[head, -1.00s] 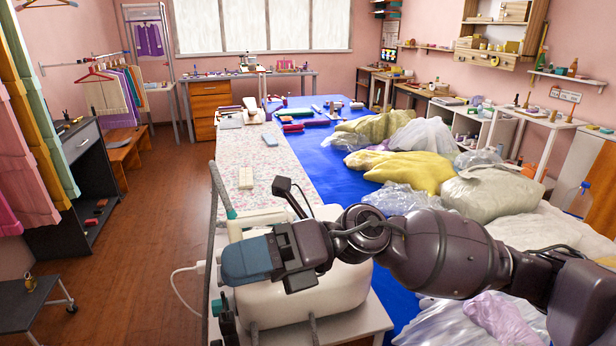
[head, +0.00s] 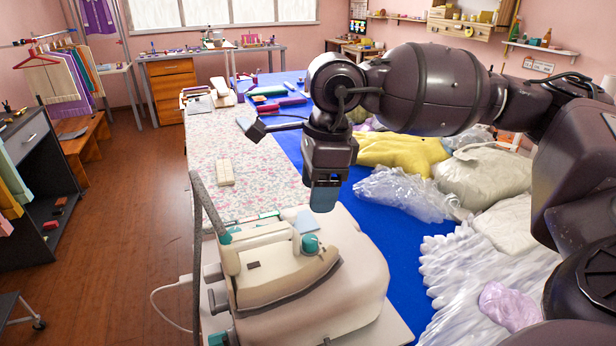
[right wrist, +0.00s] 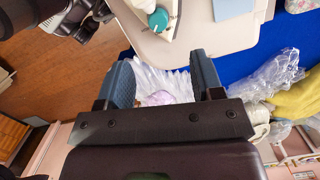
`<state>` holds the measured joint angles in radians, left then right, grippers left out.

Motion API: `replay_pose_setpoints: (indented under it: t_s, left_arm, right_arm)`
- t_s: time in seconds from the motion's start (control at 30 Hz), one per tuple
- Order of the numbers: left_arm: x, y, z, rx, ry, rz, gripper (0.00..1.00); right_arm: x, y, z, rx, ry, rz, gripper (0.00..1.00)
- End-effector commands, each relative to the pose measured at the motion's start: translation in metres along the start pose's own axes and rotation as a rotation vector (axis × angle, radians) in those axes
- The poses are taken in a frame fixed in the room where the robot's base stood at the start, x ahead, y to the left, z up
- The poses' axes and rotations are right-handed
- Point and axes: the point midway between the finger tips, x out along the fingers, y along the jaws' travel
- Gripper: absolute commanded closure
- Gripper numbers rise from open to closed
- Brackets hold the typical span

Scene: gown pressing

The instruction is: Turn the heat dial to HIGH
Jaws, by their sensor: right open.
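A cream steam press (head: 330,275) with an iron-shaped part (head: 285,272) stands on the near end of the table. A round teal knob (head: 310,243), which looks like the heat dial, sits on top; I cannot read any marking or its setting. It also shows at the top of the right wrist view (right wrist: 158,20). My right gripper (head: 323,200) points down above the press, a little above and right of the knob, not touching it. In the right wrist view its two blue fingers (right wrist: 163,78) are apart with nothing between them. My left gripper is not in view.
A grey rod (head: 209,205) rises at the press's left side. A floral cloth (head: 265,165) with a cream block (head: 225,172) lies behind. Clear bags and a yellow bundle (head: 402,152) cover the blue table at right. The wooden floor at left is mostly clear.

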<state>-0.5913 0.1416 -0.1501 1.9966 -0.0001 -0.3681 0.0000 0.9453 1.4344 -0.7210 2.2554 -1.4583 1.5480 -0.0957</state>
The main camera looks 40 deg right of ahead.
Motion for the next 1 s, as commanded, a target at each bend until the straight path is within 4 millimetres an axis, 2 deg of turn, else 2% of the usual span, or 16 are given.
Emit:
replay_pose_setpoints:
  t_s: [0.2,0.6,0.8,1.0]
  left_arm:
    - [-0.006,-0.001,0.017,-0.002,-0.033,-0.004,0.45]
    - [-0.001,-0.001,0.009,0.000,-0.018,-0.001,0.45]
    - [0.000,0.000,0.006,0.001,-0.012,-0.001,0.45]
    - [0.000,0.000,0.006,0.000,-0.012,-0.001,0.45]
  right_arm:
    - [0.030,0.001,0.000,0.000,-0.001,0.006,0.39]
    - [0.088,0.001,0.001,-0.001,-0.003,0.006,0.39]
    - [0.101,0.001,0.001,0.000,-0.004,0.005,0.39]
    - [0.104,0.001,0.001,0.000,-0.004,0.004,0.39]
